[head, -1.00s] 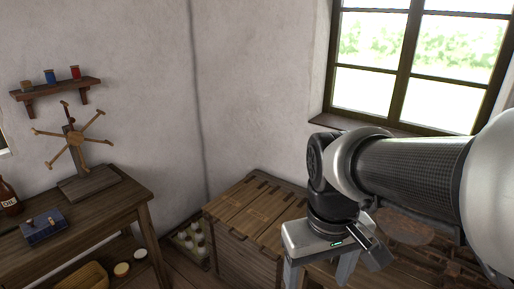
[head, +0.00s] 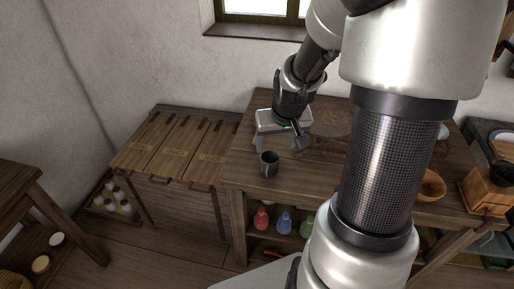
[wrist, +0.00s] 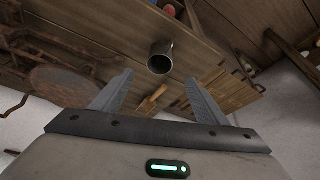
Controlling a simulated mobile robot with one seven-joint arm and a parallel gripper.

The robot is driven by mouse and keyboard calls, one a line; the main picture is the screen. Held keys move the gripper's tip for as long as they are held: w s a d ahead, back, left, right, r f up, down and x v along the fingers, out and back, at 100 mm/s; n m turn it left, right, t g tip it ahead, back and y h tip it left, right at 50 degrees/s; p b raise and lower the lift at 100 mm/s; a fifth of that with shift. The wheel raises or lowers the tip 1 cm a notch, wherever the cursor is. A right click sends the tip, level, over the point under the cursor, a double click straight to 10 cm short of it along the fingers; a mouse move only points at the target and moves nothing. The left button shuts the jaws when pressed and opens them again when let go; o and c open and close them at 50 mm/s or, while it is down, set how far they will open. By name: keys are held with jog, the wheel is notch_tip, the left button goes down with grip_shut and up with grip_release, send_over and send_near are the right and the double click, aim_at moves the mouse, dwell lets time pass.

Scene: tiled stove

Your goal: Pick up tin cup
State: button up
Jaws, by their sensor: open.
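The tin cup (head: 269,163) is a small dark grey metal cup, standing upright near the front left of the wooden workbench (head: 240,172). In the wrist view the cup (wrist: 160,57) shows its open mouth, ahead of and roughly centred between my two fingers. My gripper (head: 279,146) is open and empty, just behind and above the cup in the head view. In the wrist view the fingers of my gripper (wrist: 158,88) are spread wide, with the cup beyond their tips and apart from them.
A small wooden tool (wrist: 152,101) lies on the bench near the cup. A rusty round plate (wrist: 62,88) lies farther off. Wooden chests (head: 170,145) stand left of the bench. Red and blue bottles (head: 284,222) stand on its lower shelf. A wooden bowl (head: 432,185) sits right of my arm.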

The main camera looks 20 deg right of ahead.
jog(key=b, duration=0.2)
send_near(271, 161)
jog(key=f, duration=0.2)
jog(key=a+f, duration=0.1)
jog(key=f, duration=0.1)
jog(key=shift+a+f+b, duration=0.1)
jog(key=shift+f+b, duration=0.05)
jog(key=shift+b, duration=0.2)
jog(key=shift+w+f, duration=0.3)
jog(key=shift+f, duration=0.15)
jog(key=c, duration=1.1)
